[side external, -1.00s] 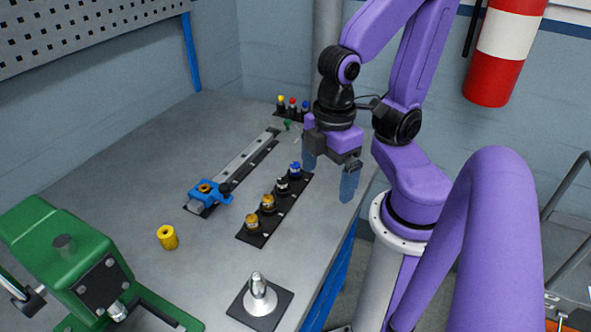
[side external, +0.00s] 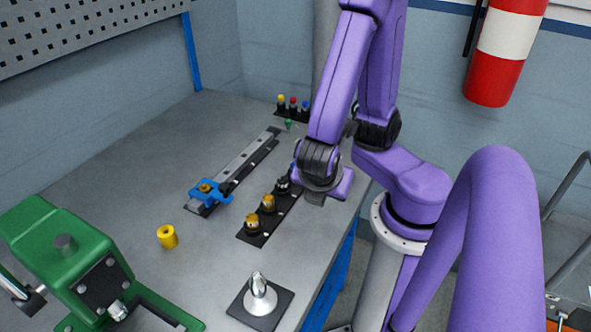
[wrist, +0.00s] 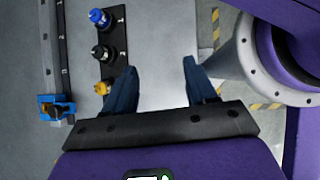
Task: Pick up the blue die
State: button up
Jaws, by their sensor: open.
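The blue die (wrist: 98,16) stands upright at the far end of a black strip rack (wrist: 119,40) in the wrist view. In the side view my arm hides the fingers.
A small rack with coloured tops (side external: 293,106) stands behind. The table's edge is close on the right.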

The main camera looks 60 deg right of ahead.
jog(key=w+d+f+n+t+h, duration=0.1)
jog(key=w+d+n+t, duration=0.1)
jog(key=w, duration=0.1)
jog(key=w+d+f+n+t+h, duration=0.1)
jog(key=w+d+f+n+t, duration=0.1)
jog(key=w, duration=0.1)
jog(key=w+d+f+n+t+h, duration=0.2)
jog(key=w+d, duration=0.1)
jog(key=shift+d+f, duration=0.1)
jog(key=shift+x, duration=2.7)
jog(key=shift+f, duration=0.1)
grip_shut()
